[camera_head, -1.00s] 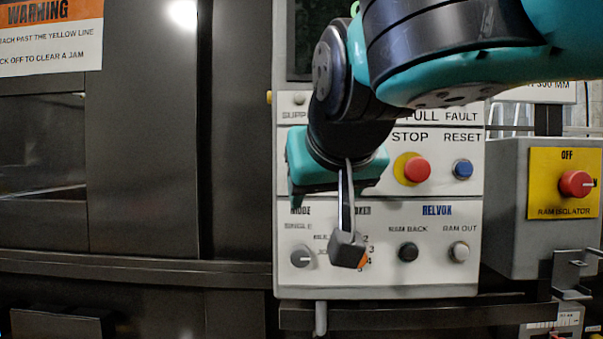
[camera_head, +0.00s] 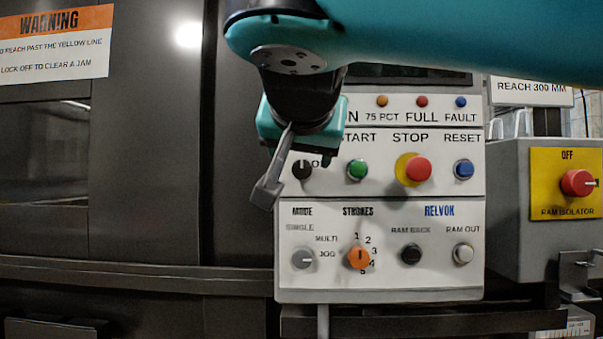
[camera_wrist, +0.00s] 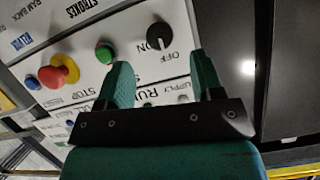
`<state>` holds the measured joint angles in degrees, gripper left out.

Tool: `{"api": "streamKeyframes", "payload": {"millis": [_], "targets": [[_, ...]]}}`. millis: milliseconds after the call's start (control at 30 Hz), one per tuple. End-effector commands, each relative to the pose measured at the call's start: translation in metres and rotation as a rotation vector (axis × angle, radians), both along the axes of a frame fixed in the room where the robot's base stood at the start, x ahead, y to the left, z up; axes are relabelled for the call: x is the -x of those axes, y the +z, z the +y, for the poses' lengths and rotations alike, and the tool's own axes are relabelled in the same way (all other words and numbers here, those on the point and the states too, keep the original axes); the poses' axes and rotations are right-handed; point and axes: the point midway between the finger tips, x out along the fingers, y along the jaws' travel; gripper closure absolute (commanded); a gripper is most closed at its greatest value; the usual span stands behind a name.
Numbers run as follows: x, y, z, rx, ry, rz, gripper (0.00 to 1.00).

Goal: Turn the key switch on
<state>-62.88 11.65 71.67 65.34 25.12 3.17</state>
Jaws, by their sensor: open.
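The key switch is a round black knob (camera_head: 302,169) at the left end of the panel's middle row, partly beside my gripper. In the wrist view the black knob (camera_wrist: 159,36) shows with ON and OFF lettering beside it; which one it points at is hard to tell.
To the right of the knob are a green start button (camera_head: 357,169), a red stop button (camera_head: 418,168) on yellow and a blue reset button (camera_head: 463,169). Below are the mode dial (camera_head: 303,258) and orange strokes dial (camera_head: 359,258). A ram isolator box (camera_head: 567,183) stands at right.

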Motion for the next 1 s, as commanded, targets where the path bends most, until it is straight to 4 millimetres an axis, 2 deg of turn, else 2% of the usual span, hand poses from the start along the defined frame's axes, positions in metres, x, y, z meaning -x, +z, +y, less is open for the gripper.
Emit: {"api": "streamKeyframes", "payload": {"millis": [100, 300, 500, 733, 933, 1000], "targets": [[-0.024, -0.010, -0.001, 0.002, -0.005, 0.001, 0.39], [-0.050, -0.020, -0.001, 0.001, -0.002, 0.001, 0.39], [-0.059, -0.024, 0.000, -0.001, 0.000, 0.001, 0.39], [-0.059, -0.024, 0.000, -0.001, 0.001, 0.000, 0.39], [-0.059, -0.024, 0.000, -0.001, 0.001, 0.000, 0.85], [-0.059, -0.024, 0.000, -0.001, 0.001, 0.001, 0.88]]}}
